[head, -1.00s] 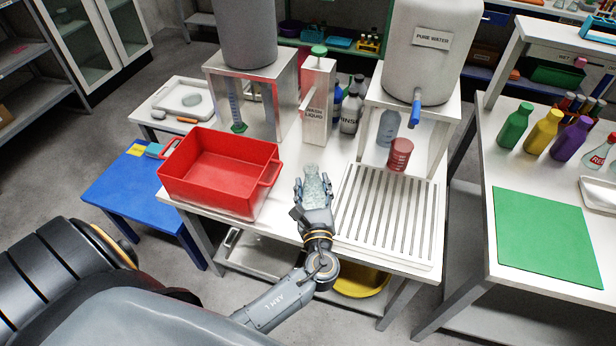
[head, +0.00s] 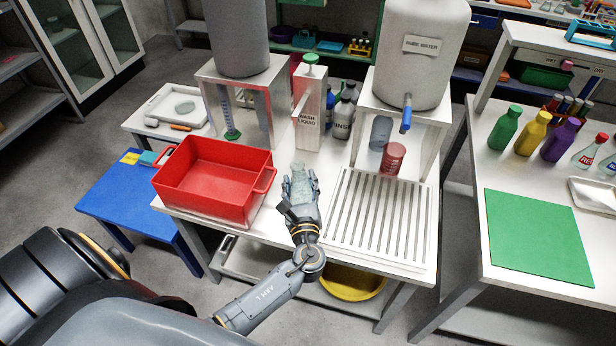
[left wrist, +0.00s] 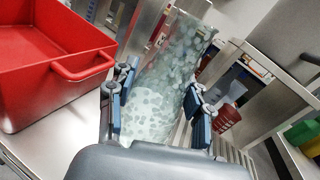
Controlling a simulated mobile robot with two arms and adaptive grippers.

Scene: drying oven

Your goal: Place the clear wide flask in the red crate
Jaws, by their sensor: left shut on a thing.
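My left gripper (head: 301,192) is shut on a clear flask (head: 299,176) just right of the red crate. In the left wrist view the flask (left wrist: 165,75) fills the space between the fingers; it is see-through with pale speckles and looks tilted there. The red crate (head: 243,205) stands on the white table at the left, open at the top and empty inside as far as I see. My right gripper is not in view.
A slotted drying rack (head: 430,245) lies right of the gripper. A red cup (head: 392,159) stands behind the rack under the water tank (head: 420,60). A wash liquid dispenser (head: 309,108) and several bottles stand behind the flask. A blue stool (head: 135,205) is left of the table.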

